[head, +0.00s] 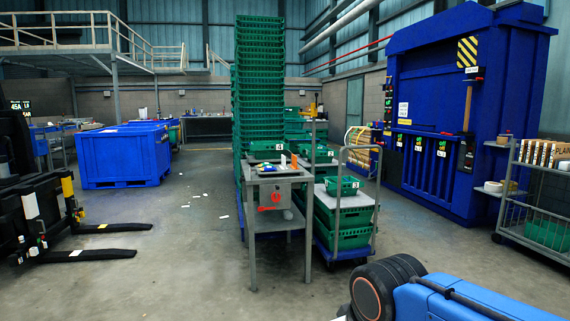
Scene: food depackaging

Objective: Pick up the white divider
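I cannot pick out the white divider with certainty. A pale, flat surface (358,201) lies on top of the green crates on a trolley, right of the middle, and may be it. My gripper is not in view. A blue arm part (470,300) with a dark, round joint shows at the lower right and seems to be mine.
A grey metal table (267,221) with small items stands left of the trolley (374,237). A tall green crate stack (259,75) rises behind. Black forklift forks (100,254) reach in from the left. A blue press (460,110) and a wire cart (530,225) stand right. Floor between is open.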

